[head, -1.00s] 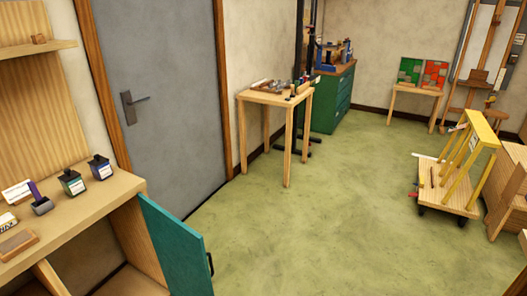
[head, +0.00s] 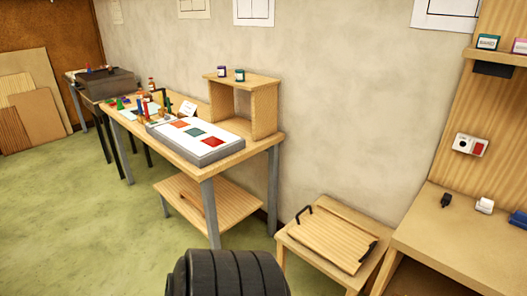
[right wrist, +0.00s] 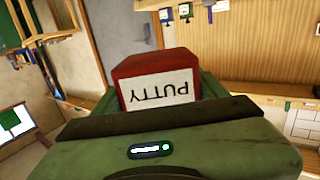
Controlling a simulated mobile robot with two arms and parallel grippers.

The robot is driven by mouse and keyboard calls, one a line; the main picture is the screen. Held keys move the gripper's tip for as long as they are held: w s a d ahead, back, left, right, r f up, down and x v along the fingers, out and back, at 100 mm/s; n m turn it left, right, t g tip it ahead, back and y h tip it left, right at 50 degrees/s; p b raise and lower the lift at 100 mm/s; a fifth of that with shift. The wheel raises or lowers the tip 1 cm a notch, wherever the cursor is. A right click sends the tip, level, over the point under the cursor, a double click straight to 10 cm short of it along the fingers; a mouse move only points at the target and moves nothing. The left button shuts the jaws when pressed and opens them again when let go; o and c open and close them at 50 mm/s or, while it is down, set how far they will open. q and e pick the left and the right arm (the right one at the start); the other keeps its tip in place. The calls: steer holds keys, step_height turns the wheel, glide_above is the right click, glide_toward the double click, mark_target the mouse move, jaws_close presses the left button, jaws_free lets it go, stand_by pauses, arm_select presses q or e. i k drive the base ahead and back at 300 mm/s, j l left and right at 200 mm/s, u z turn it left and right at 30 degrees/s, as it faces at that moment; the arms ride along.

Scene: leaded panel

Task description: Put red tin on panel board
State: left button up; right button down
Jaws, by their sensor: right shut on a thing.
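The red tin (right wrist: 155,78), with a white label reading PUTTY upside down in the picture, shows in the right wrist view. My right gripper (right wrist: 157,100) is shut on it; the fingers are mostly hidden. The tin is not in the head view. The panel board (head: 219,153) is a grey slab with a white top and red, green and orange-red squares. It lies on the front part of a wooden bench (head: 262,143) in the head view. My left gripper is in neither current view.
A small wooden shelf box (head: 265,100) with two small jars on top stands behind the board. Several coloured bottles (head: 152,85) stand at its left. A wooden tray (head: 328,240) with black handles sits on a low stand.

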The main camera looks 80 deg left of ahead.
mark_target(344, 247)
steer(key=j+u, duration=0.2)
steer(key=j, duration=0.3)
steer(key=j+u, duration=0.2)
steer(key=j, duration=0.35)
steer(key=j+u, duration=0.2)
steer(key=j, duration=0.3)
steer(key=i+j+u, duration=0.2)
steer(key=j, duration=0.3)
steer(key=i+j+u, duration=0.2)
steer(key=j, duration=0.7)
